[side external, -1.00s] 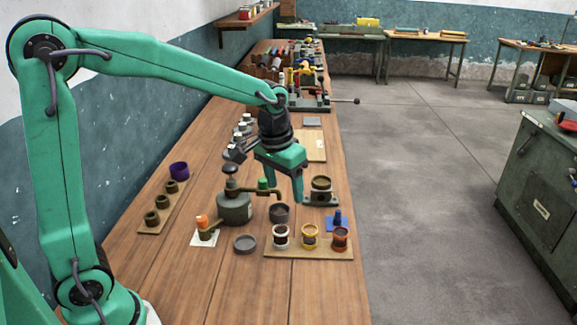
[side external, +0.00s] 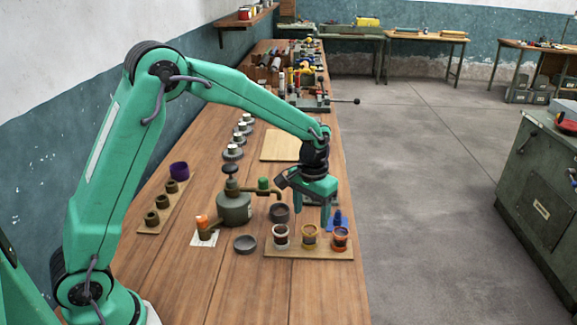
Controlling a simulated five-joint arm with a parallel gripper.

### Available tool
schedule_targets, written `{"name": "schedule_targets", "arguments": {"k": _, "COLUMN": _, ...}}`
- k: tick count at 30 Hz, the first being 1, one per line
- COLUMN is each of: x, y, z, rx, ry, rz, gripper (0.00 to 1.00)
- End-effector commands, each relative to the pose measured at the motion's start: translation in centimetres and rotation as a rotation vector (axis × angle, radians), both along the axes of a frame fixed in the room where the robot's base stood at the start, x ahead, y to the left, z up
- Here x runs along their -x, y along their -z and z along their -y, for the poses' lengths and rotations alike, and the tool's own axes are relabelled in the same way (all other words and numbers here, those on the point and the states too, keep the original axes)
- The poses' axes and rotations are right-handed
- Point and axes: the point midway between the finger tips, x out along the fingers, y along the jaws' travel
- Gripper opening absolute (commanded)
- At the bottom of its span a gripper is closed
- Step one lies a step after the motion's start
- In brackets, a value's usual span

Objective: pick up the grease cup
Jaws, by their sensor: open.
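My gripper (side external: 312,207) is open and points down over the right part of the bench, just behind the front board of jars. I cannot tell which vessel is the grease cup. A brass-rimmed cup on a grey flanged base, seen earlier, is now hidden behind my gripper. A dark cup (side external: 279,212) stands left of my gripper. Three jars, with a white (side external: 281,237), a yellow (side external: 310,237) and an orange rim (side external: 340,239), stand on the front board (side external: 290,252). I see nothing between the fingers, though their gap is partly hidden.
A grey-green pot with a black knob and side spout (side external: 234,208) stands left of my gripper. A blue piece (side external: 338,221) is close on the right. A shallow grey dish (side external: 245,245) and a purple cup (side external: 180,170) are further left.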

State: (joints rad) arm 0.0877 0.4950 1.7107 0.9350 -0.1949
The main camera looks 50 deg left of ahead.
Motion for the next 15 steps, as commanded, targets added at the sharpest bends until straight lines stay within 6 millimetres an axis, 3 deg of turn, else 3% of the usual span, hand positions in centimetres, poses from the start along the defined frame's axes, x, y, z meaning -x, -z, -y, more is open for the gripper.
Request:
{"name": "schedule_targets", "arguments": {"k": 6, "x": 0.1, "y": 1.8, "z": 0.0, "rx": 0.000, "ry": 0.000, "rz": -0.002, "gripper": 0.63}}
{"name": "schedule_targets", "arguments": {"k": 15, "x": 0.0, "y": 2.3, "z": -0.1, "rx": 0.000, "ry": 0.000, "rz": -0.002, "gripper": 0.63}}
